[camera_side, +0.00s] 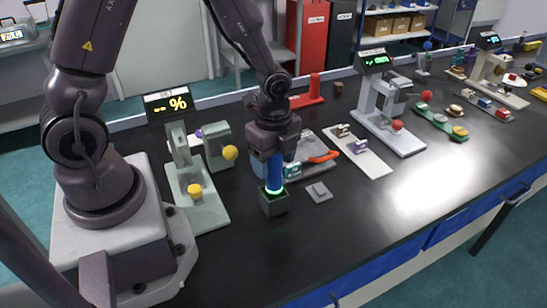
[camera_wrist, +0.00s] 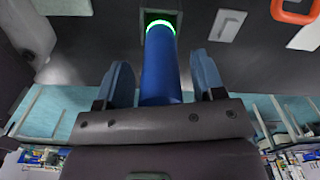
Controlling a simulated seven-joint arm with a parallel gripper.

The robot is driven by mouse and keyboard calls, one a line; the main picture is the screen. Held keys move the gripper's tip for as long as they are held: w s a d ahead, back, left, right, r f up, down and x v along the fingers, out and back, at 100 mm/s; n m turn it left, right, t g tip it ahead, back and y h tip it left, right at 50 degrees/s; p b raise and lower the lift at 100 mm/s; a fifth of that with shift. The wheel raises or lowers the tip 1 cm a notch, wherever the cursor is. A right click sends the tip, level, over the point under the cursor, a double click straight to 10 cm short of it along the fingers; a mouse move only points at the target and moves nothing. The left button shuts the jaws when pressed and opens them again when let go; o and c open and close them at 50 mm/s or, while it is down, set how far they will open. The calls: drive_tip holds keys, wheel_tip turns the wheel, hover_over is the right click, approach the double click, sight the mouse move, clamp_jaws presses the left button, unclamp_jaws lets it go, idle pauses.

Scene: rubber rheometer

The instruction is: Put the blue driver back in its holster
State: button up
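The blue driver (camera_side: 274,172) stands upright with its lower end at the mouth of the dark square holster (camera_side: 274,204). A green glowing ring (camera_wrist: 160,24) circles the driver at the holster's top. In the wrist view the driver (camera_wrist: 161,68) runs between the two blue-grey fingers of my gripper (camera_wrist: 163,75). A narrow gap shows on each side of it, so the gripper looks open around the driver, not touching. In the side view my gripper (camera_side: 273,160) is directly above the holster. The driver's part inside the holster is hidden.
A small grey square plate (camera_side: 319,192) lies right of the holster. A tray with an orange-handled tool (camera_side: 323,157) is behind. A grey-green instrument with yellow knobs (camera_side: 195,192) stands left. Other testers and sample boards fill the right. The bench front is clear.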

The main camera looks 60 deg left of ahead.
wheel_tip(320, 180, up, 11)
drive_tip(key=shift+r, duration=0.1)
drive_tip(key=shift+s+r, duration=0.1)
drive_tip(key=shift+r, duration=0.6)
drive_tip(key=s+r+n+t, duration=0.5)
drive_tip(key=s+r+n, duration=0.5)
drive_tip(key=n, duration=0.5)
drive_tip(key=shift+s+d+r+t, duration=0.3)
drive_tip(key=shift+s+r, duration=0.05)
drive_tip(key=shift+r, duration=0.05)
